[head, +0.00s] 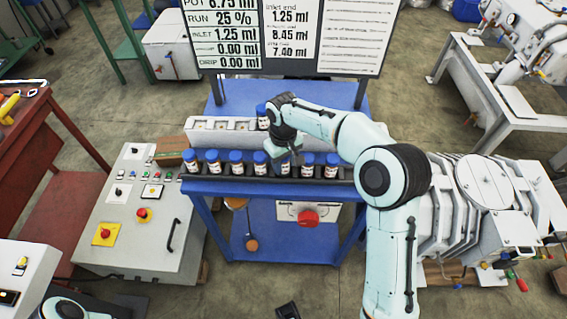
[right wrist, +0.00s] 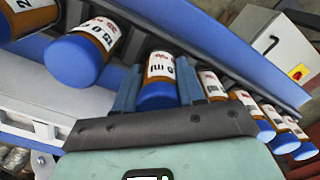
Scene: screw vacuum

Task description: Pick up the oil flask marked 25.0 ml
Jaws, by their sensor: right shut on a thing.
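Several small brown oil flasks with blue caps and white labels stand in a row in a black rack (head: 222,178) on the blue stand. My right gripper (head: 287,156) reaches down into this row. In the right wrist view, its two fingers (right wrist: 157,90) are shut around one flask (right wrist: 160,66), which is in line with its neighbours. Its label is turned and partly hidden; I cannot read the whole number. Another flask (right wrist: 90,45) stands to its left in that view. I cannot tell whether the held flask is lifted. My left gripper is out of view.
A white tray (head: 203,134) with a flask (head: 262,114) at its right end lies behind the rack. A sign board (head: 288,35) stands behind. A grey control box (head: 135,220) is at left, a pump machine (head: 490,200) at right. Neighbouring flasks stand close to the gripper.

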